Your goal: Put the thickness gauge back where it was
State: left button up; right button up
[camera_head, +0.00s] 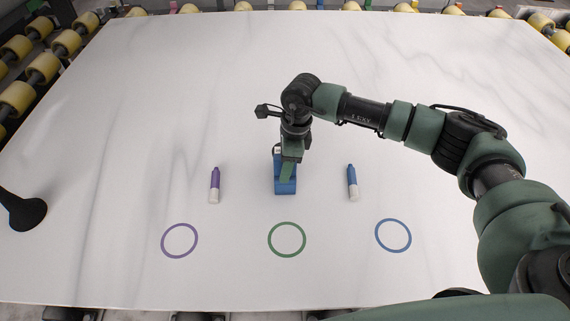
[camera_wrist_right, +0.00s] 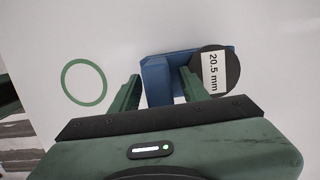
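The thickness gauge (camera_head: 285,186) is blue and stands on the pale stone slab near the middle, above the green ring. In the right wrist view its blue body (camera_wrist_right: 156,82) and a round dark dial with a white label reading "20.5 mm" show (camera_wrist_right: 214,72). My right gripper (camera_head: 289,168) reaches down over the gauge. In the wrist view its two green fingers (camera_wrist_right: 160,75) are apart, one on each side of the blue body, with what looks like a narrow gap. The gripper hides part of the gauge. My left gripper is not in view.
A purple marker (camera_head: 214,185) and a blue marker (camera_head: 352,182) lie either side of the gauge. Purple (camera_head: 164,246), green (camera_head: 270,246) and blue (camera_head: 378,243) rings lie nearer. A black flared piece (camera_head: 28,214) is cut off at left. Rollers border the slab (camera_head: 180,90).

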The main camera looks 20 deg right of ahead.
jog(key=shift+r, duration=0.15)
jog(key=r+b, duration=0.1)
jog(key=r, duration=0.2)
jog(key=d+r+b, duration=0.1)
jog(key=r, duration=0.3)
jog(key=r+b, duration=0.1)
jog(key=r, duration=0.3)
jog(key=shift+s+d, duration=0.2)
jog(key=shift+d, duration=0.15)
jog(key=shift+r, duration=0.45)
